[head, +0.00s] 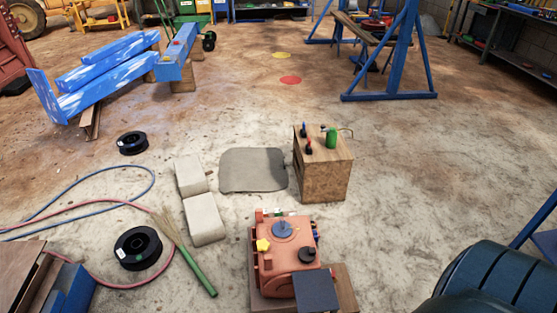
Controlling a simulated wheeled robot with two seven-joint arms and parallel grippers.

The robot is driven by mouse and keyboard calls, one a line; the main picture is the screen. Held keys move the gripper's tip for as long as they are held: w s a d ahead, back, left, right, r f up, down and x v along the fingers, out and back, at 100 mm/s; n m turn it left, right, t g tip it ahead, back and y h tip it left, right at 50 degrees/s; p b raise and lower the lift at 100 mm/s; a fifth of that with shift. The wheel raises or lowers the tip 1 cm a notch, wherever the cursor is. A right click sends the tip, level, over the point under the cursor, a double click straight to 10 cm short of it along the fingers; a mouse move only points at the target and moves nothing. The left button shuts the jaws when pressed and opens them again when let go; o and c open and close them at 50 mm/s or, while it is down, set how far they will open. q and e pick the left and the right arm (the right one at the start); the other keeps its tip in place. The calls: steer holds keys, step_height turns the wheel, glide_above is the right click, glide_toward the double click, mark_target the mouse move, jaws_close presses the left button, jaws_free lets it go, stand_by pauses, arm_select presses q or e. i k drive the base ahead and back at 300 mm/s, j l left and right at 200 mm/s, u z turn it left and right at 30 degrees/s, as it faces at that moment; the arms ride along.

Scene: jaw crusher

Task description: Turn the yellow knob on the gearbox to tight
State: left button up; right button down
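The gearbox (285,265) is an orange-red block low in the middle of the head view, on a wooden support close to me. The yellow knob (263,245) is a small lobed knob on its left side near the top. A round blue-grey part (283,229) and a black knob (306,254) also sit on the gearbox. I cannot read any tight marking at this size. Neither of my grippers is in view, and nothing touches the knob.
A wooden box (322,175) with small tools and a green can stands behind the gearbox. Pale blocks (205,218), a broom (195,265), black spools (138,248) and hoses lie to the left. A large dark rounded object (490,285) fills the lower right. Floor beyond is mostly clear.

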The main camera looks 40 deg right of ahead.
mark_target(263, 245)
steer(key=z, duration=1.25)
steer(key=u, duration=0.2)
steer(key=i+l, duration=0.05)
